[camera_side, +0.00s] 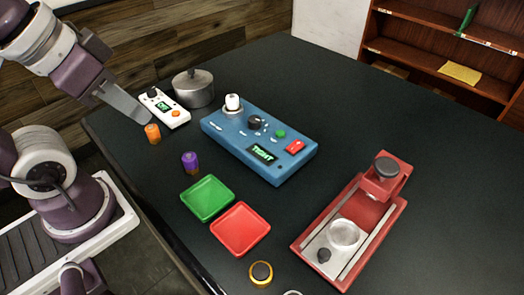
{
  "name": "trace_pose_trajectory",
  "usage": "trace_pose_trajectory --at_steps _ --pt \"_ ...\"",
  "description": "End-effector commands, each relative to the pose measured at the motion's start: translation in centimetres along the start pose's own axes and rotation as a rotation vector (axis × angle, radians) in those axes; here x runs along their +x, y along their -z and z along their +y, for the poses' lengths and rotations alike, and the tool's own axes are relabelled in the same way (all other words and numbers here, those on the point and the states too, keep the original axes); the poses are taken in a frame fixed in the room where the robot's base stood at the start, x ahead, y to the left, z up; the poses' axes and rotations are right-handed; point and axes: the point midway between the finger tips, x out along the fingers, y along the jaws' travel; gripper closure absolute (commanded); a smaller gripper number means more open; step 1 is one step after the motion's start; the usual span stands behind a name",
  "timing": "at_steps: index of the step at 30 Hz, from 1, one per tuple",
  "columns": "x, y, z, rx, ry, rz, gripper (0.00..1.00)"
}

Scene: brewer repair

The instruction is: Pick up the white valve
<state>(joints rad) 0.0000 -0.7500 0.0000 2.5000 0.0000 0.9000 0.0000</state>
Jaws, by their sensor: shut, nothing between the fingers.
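A white valve (233,101), a small upright cylinder with a dark spot on top, sits on a pale metal ring at the far left corner of the blue box (247,160). The box has a dark knob, a green button, a red switch and a small display reading what looks like "TIGHT". My gripper (147,119) is at the left, above the orange-capped cylinder (153,134). It is shut and empty, apart from the valve and to its left. Its fingers show edge-on.
A purple cylinder (190,162), green tray (207,198), red tray (240,230) and gold-rimmed disc (261,273) lie nearer. A red press-like machine (350,232) stands right. The far right tabletop is clear.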

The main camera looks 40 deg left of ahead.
Motion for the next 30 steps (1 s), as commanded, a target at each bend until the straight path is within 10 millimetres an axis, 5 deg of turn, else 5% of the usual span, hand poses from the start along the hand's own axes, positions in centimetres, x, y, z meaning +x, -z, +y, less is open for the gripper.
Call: trace_pose_trajectory --at_steps 6,15,24,26,30 --pt "0.0 0.0 0.0 0.000 0.000 0.000 1.00" --pt "0.0 0.0 0.0 0.000 0.000 0.000 0.45" --pt "0.0 0.2 0.0 0.010 0.001 -0.004 0.45" --pt "0.1 1.4 -0.2 0.057 0.007 -0.026 0.45" --pt "1.8 7.8 -1.5 0.360 0.004 -0.157 0.45"
